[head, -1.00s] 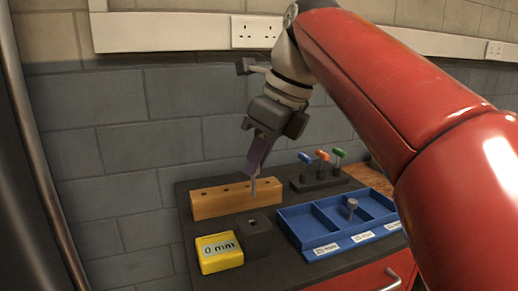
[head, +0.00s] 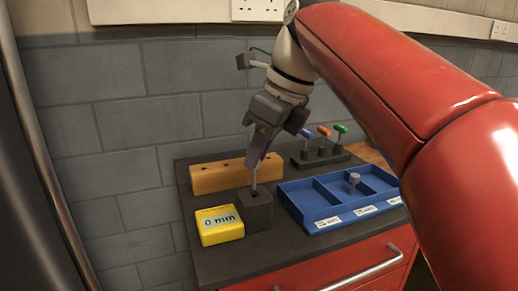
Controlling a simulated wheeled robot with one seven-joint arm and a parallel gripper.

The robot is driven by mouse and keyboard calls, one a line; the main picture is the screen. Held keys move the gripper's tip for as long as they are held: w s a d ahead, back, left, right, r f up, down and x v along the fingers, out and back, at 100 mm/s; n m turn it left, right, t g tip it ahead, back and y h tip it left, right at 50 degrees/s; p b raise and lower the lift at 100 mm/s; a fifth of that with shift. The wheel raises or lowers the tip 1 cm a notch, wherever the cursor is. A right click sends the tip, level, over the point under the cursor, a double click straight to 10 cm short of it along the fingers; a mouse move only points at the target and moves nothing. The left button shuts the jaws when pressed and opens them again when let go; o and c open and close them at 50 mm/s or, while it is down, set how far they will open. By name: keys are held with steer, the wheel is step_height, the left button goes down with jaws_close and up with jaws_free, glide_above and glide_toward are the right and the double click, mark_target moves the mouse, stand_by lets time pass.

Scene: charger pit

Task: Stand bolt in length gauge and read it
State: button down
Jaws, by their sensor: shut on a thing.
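My gripper (head: 258,158) is shut on a thin grey bolt (head: 254,180), which hangs down from the fingertips. The bolt's lower end is over the top of the dark gauge block (head: 257,212); I cannot tell whether the tip is inside its hole. The yellow readout box (head: 220,225) stands against the left side of the block and shows "0 mm". The bolt's head is hidden by the fingers.
A wooden block with holes (head: 213,177) lies behind the gauge. A blue sorting tray (head: 325,218) with labelled compartments is at the right, with another bolt (head: 353,181) standing in it. A dark rack with coloured-handled tools (head: 323,158) stands behind. Grey wall at back.

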mark_target(259, 196)
steer(key=shift+f+b, duration=1.85)
steer(key=shift+f, duration=0.95)
stand_by(0.9)
steer(key=c, duration=1.2)
jaws_free()
steer(key=shift+r, duration=0.1)
steer(key=shift+c, duration=0.2)
steer(key=p+v, duration=0.2)
steer(key=v, duration=0.5)
steer(key=shift+d+r, duration=0.15)
steer(key=shift+r, duration=0.2)
steer(key=shift+s, duration=0.15)
